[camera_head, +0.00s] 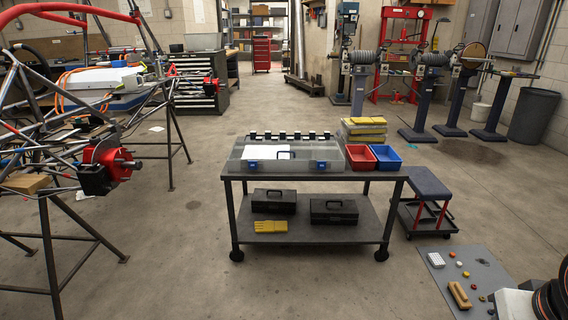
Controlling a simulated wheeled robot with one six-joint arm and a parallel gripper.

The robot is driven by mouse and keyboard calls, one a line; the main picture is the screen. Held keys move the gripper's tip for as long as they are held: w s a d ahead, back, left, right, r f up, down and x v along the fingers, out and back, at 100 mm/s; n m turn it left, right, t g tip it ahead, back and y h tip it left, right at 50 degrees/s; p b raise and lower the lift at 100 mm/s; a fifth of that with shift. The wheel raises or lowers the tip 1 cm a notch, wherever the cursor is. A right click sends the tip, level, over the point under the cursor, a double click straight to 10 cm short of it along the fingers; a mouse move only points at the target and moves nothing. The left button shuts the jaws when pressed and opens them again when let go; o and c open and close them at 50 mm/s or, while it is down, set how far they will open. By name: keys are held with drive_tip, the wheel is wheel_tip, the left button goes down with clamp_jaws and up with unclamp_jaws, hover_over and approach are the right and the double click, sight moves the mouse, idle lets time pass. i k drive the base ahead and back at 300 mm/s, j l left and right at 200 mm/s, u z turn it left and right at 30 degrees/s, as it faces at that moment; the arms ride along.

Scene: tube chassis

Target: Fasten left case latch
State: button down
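A clear grey case (300,165) lies on the top of a dark wheeled cart (290,177). The left case latch (253,165) is a small blue piece on the case's front left. A matching blue right latch (321,164) is on the front right. At this size I cannot tell whether either latch is fastened or the lid fully down. My gripper is not in view.
Red (359,157) and blue (385,157) bins sit right of the case, near stacked yellow-edged boxes (364,128). Black toolboxes (334,210) lie on the lower shelf. A padded stool (429,183) and a grey mat (462,270) are right. The floor before the cart is clear.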

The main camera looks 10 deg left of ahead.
sight(253, 164)
drive_tip(key=i+j+u, duration=0.1)
drive_tip(key=u, duration=0.85)
drive_tip(key=i+l, duration=0.15)
drive_tip(key=i, duration=0.25)
drive_tip(key=i+l, duration=0.1)
drive_tip(key=i, duration=0.25)
drive_tip(key=i+l+u, duration=0.1)
drive_tip(key=i, duration=0.3)
